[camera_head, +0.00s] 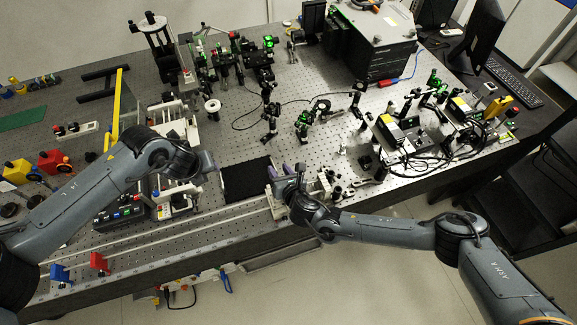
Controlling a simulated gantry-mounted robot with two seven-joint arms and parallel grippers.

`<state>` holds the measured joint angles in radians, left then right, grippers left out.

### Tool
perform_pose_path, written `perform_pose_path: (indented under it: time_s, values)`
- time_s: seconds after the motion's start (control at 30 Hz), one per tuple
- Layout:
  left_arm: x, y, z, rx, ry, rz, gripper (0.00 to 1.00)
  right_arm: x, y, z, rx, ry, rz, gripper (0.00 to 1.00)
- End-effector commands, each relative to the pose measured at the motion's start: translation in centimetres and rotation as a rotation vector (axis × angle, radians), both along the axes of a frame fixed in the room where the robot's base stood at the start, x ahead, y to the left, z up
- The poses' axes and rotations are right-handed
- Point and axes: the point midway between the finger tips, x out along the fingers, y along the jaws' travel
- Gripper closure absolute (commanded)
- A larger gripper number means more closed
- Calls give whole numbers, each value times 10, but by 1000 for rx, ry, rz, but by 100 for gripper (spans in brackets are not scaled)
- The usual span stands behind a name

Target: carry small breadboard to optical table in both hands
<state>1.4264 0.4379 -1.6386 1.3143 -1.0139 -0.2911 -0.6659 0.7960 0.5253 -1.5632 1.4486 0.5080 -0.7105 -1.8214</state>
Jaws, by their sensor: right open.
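The small breadboard (247,181) is a dark square plate at the front middle of the optical table (330,165). It appears to lie flat near the table's front edge. My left gripper (209,164) is to its left, mostly hidden behind its own wrist; I cannot tell whether its jaws are open or touch the plate. My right gripper (279,174) is open at the plate's right edge. I cannot tell whether its fingers touch the plate.
Mounted optics (268,110) and cables stand behind the plate. A large dark box (372,45) is at the back. A button panel (130,208) is at left. A long rail (170,232) runs along the front. Small mounts (325,185) crowd my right gripper.

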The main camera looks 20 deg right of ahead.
Motion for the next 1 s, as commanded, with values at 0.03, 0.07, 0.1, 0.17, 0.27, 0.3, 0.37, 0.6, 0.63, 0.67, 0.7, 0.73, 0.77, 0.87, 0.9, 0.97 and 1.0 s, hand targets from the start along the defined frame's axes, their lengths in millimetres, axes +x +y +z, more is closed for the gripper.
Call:
perform_pose_path:
  time_s: [0.03, 0.07, 0.1, 0.17, 0.27, 0.3, 0.37, 0.6, 0.63, 0.67, 0.7, 0.73, 0.77, 0.87, 0.9, 0.97, 1.0]
  values:
    - [0, 0, 0, 0, 0, 0, 59, -8, -2, 3, 0, 0, 1, 59]
    - [0, 0, 0, 0, 0, 0, 59, -12, -2, 5, 0, 1, 1, 59]
    - [0, 0, 0, 0, 0, 0, 59, -18, -3, 7, 1, 0, 1, 59]
    - [0, 0, 0, 0, 0, 0, 59, -25, -4, 10, 1, 2, 0, 59]
    - [0, 0, 0, 0, 0, 0, 59, -36, -5, 14, 0, 1, 1, 59]
    - [0, 0, 0, 0, 0, 0, 59, -40, -6, 16, 1, 0, 1, 59]
    - [0, 0, 0, 0, 0, 0, 59, -44, -6, 17, 0, 0, 0, 59]
    - [0, 0, 0, 0, 0, 0, 59, -50, -7, 20, 1, 0, -1, 59]
    - [0, 0, 0, 0, 0, 0, 59, -50, -8, 20, 0, 0, -1, 59]
    - [0, 0, 0, 0, 0, 0, 59, -50, -7, 21, 0, 0, -1, 59]
    - [0, 0, 0, 0, 0, 0, 59, -50, -7, 20, 0, 0, -1, 59]
    - [0, 0, 0, 0, 0, 0, 59, -50, -7, 20, 0, 0, -1, 59]
    - [0, 0, 0, 0, 0, 0, 59, -50, -7, 20, 0, 0, -1, 59]
    - [0, 0, 0, 0, 0, 0, 59, -49, -7, 20, 0, 0, -1, 59]
    - [0, 0, 0, 0, 0, 0, 59, -49, -7, 20, 0, 0, 0, 59]
    - [0, 0, 0, 0, 0, 0, 59, -49, -7, 21, 0, 0, 0, 59]
    - [0, 0, 2, 0, 0, 0, 59, -49, -7, 22, 0, 0, 0, 59]
